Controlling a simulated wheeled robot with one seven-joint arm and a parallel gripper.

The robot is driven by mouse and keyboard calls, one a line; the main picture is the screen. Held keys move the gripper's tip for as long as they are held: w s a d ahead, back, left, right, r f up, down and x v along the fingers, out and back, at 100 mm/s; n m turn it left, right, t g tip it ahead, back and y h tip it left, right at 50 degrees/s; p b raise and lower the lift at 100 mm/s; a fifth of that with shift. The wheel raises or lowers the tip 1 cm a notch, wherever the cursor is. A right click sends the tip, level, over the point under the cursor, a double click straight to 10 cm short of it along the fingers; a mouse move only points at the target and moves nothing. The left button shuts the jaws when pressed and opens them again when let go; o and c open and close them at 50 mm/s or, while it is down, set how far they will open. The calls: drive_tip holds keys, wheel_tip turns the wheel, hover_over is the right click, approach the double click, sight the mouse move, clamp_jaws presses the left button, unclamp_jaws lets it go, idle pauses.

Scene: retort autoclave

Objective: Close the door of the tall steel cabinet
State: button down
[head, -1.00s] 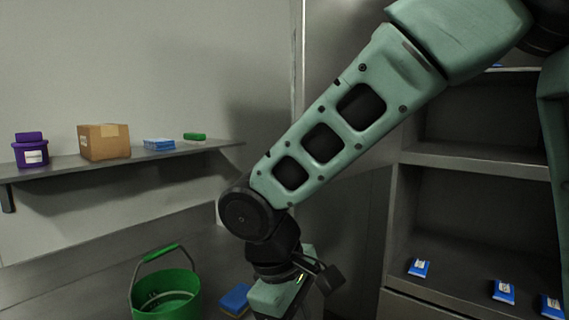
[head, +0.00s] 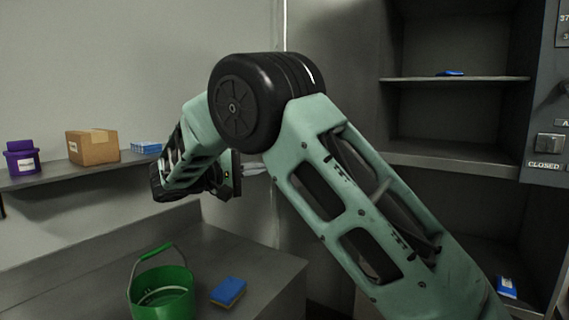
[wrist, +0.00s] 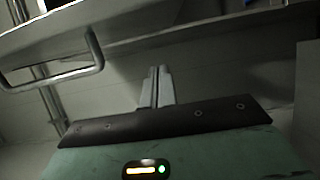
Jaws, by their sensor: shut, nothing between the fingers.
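The tall steel cabinet (head: 455,155) stands open at the right in the head view, with its inner shelves showing. A plain grey panel (head: 335,40) stands upright along its left side; I cannot tell whether it is the open door or a side wall. My gripper (head: 260,170) is left of the cabinet, partly hidden behind my arm. In the wrist view my gripper (wrist: 155,88) has its two fingers together with nothing between them. A U-shaped metal bar handle (wrist: 65,76) is at the upper left there, apart from the fingers.
A grey counter bears a green bucket (head: 163,295) and a blue sponge (head: 228,291). A wall shelf (head: 60,176) holds a purple tub (head: 22,160) and a cardboard box (head: 92,148). A panel marked CLOSED (head: 548,145) is at the right edge.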

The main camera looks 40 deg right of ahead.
drive_tip(key=s+d+p, duration=0.3)
drive_tip(key=s+d, duration=0.1)
drive_tip(key=shift+s+d, duration=0.2)
drive_tip(key=shift+d, duration=0.2)
drive_tip(key=shift+s, duration=0.1)
